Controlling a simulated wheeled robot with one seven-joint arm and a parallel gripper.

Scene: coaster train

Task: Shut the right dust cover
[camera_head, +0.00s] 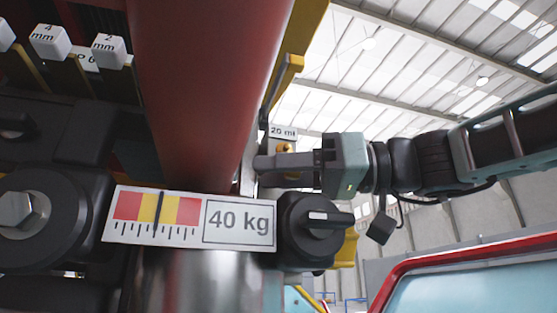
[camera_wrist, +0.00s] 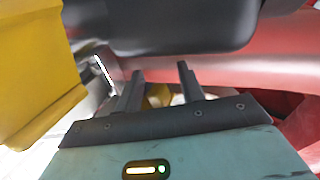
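My gripper (camera_head: 262,170) reaches in from the right in the head view, its fingers pointing left beside the large red tube (camera_head: 208,80). In the wrist view my gripper (camera_wrist: 161,70) has its two dark fingers apart, with a gap between them and nothing clearly held. A small yellow part (camera_wrist: 158,95) shows behind that gap. A rounded black part (camera_wrist: 165,25) lies just beyond the fingertips; I cannot tell whether they touch. I cannot make out for certain which part is the right dust cover.
A scale plate reading 40 kg (camera_head: 190,219) and a black knob (camera_head: 316,231) sit below my gripper. A 20 ml label (camera_head: 283,132) is just above it. A yellow block (camera_wrist: 35,70) stands close on the left in the wrist view. Open hall space lies right.

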